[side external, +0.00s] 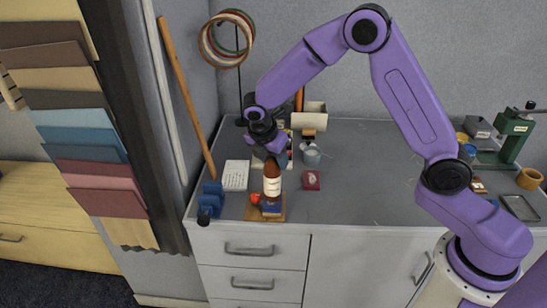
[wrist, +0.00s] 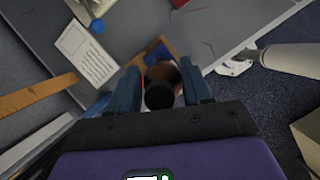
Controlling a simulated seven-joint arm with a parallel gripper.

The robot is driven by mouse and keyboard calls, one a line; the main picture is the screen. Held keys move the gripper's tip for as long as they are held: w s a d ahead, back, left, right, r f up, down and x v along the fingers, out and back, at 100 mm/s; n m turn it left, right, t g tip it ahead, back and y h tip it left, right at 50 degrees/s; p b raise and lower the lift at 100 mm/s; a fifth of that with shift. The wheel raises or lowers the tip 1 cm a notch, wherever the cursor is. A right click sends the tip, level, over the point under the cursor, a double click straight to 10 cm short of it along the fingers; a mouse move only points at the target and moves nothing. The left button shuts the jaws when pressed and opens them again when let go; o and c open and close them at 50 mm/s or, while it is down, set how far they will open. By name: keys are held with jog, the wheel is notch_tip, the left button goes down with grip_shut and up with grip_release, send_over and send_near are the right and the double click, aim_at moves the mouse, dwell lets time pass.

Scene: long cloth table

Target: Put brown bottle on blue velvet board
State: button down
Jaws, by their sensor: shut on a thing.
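The brown bottle (side external: 272,182) has a white label and stands upright in the side view. My gripper (side external: 270,157) is above it, with its fingers around the bottle's upper part. In the wrist view the bottle's dark cap and brown body (wrist: 163,72) sit between the two fingers of my gripper (wrist: 160,88), which is shut on it. The blue velvet board (side external: 271,210) has a wooden edge and lies directly below the bottle in the side view. Part of the blue surface (wrist: 157,52) shows beyond the bottle in the wrist view. I cannot tell whether the bottle's base touches the board.
A small red round thing (side external: 255,198) is at the board's left. A blue block-like stand (side external: 211,197) and a white written sheet (side external: 236,175) lie further left. A red packet (side external: 312,180) and a grey cup (side external: 312,155) are to the right. The middle right of the counter is clear.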

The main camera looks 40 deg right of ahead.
jog(key=shift+f, duration=0.25)
dwell(0.3)
jog(key=shift+c, duration=2)
grip_release()
jog(key=v, duration=1.6)
jog(key=s+d+f+m+y, duration=0.1)
jog(key=s+d+m, duration=0.1)
jog(key=s, duration=0.8)
jog(key=s+d+f+m+y, duration=0.2)
jog(key=s+d+m, duration=0.1)
jog(key=s, duration=0.8)
jog(key=s+d+f+m+g+y, duration=0.1)
jog(key=s+d+f+m, duration=0.1)
jog(key=s, duration=0.9)
jog(key=shift+d+m+y, duration=0.4)
jog(key=shift+d+m, duration=0.15)
jog(key=shift+m, duration=0.35)
